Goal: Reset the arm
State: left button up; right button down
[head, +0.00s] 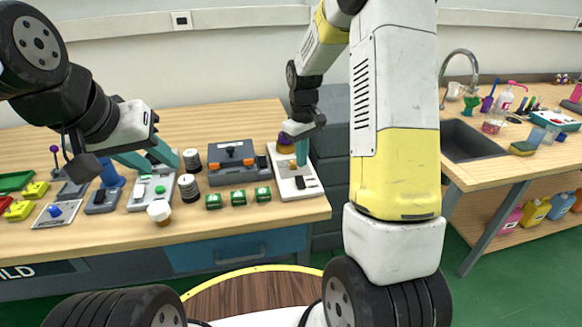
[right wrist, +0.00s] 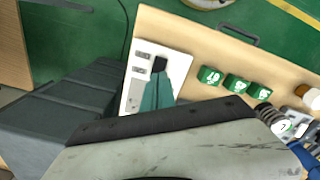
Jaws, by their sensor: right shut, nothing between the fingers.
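My right gripper (head: 302,154) is at the right end of the workbench, above a white panel (head: 307,193). Its teal fingers are shut with nothing between them. In the right wrist view the shut fingers (right wrist: 160,80) overlap the white panel (right wrist: 133,75), hiding part of it; contact cannot be told. A black part shows on the panel beside the fingertips. My left gripper (head: 150,160) is over the left part of the bench, above a panel with a green button (head: 143,190). Its teal fingers are partly hidden by my wrist, so their gap cannot be judged.
Several green boxes (head: 238,197) stand near the bench's front edge, before a grey-orange device (head: 231,160). Dark ribbed cylinders (head: 188,187) and a white-capped jar (head: 160,212) stand left of them. A grey drawer unit (head: 328,185) adjoins the bench; a sink counter (head: 480,178) is right.

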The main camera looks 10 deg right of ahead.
jog(key=s+r+m+t+y, duration=0.1)
jog(key=s+r+m+t, duration=0.2)
jog(key=s+r, duration=1)
jog(key=s+a+r+m+t, duration=0.1)
jog(key=s+r, duration=0.2)
jog(key=s, duration=0.2)
jog(key=s+a+r+m+t+y, duration=0.1)
jog(key=s+r+t, duration=0.1)
jog(key=s, duration=0.4)
jog(key=shift+s+r+m, duration=0.15)
jog(key=shift+r+m, duration=0.25)
jog(key=shift+r, duration=0.45)
